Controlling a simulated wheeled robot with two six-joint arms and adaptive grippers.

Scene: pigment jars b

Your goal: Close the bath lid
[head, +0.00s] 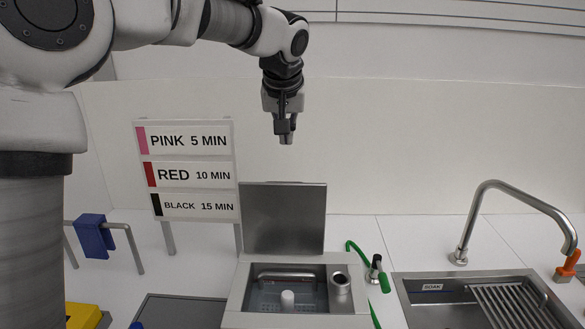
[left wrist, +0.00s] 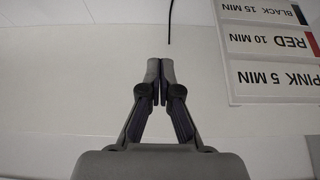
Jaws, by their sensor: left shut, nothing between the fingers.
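The bath (head: 235,303) is a grey box at the bottom middle of the head view. Its lid (head: 284,218) is a flat grey metal panel standing upright at the back of the bath, so the bath is open. A handle bar and a small white object (head: 287,298) show inside. My left gripper (head: 286,140) hangs above the lid, pointing down, apart from it. In the left wrist view its fingers (left wrist: 160,72) are shut together with nothing between them; the lid is not in that view. My right gripper is not in view.
A sign board (head: 187,170) with PINK, RED and BLACK times stands left of the lid. A green hose (head: 367,262) and a small tap are right of the bath. A sink (head: 480,301) with a tall faucet (head: 487,197) is further right. A blue cloth (head: 93,235) hangs on a rail at left.

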